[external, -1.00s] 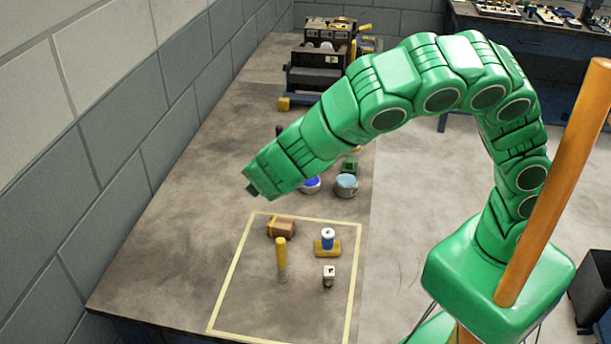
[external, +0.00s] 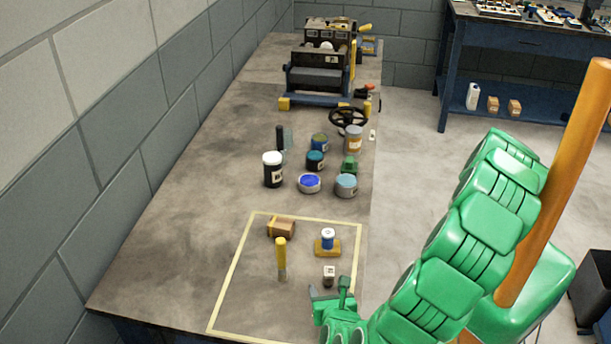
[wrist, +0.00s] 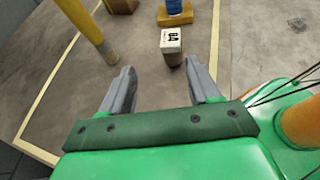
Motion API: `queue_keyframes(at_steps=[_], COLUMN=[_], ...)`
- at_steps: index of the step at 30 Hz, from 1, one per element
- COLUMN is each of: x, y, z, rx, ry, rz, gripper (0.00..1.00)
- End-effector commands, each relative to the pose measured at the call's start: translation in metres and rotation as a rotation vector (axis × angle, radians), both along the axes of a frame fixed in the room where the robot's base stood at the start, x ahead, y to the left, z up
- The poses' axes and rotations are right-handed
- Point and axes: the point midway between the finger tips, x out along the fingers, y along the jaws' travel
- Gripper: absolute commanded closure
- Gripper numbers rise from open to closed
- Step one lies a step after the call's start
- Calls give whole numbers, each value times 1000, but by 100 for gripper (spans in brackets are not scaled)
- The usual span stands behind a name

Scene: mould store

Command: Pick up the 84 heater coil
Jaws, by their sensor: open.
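The 84 heater coil (wrist: 171,45) is a small block with a pale top marked "84" and a dark lower part. It stands upright inside the taped rectangle, and it also shows in the external view (external: 329,275). My gripper (external: 328,290) is just in front of it, low near the table's near right part. In the wrist view my gripper (wrist: 162,82) is open, with its two grey fingers spread and nothing between them. The coil stands beyond the fingertips, a little right of the middle between them, apart from both.
A yellow-topped rod (external: 281,258) stands left of the coil. A blue-and-white spool on a yellow base (external: 328,243) is behind it, with a brown block (external: 281,228) behind left. Several jars and tins, including a blue-topped tin (external: 309,183), stand farther back, beyond the tape line.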

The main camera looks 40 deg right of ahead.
Motion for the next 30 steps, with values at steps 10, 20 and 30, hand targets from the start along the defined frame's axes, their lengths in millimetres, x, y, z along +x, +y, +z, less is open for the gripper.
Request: queue_keyframes(at_steps=[10,20,30], x=[9,28,56], y=[-20,-32,-48], z=[-6,-17,-31], rx=[-40,-38,-37], ry=[-18,-14,-14], rz=[-8,-8,-6], gripper=[39,39,39])
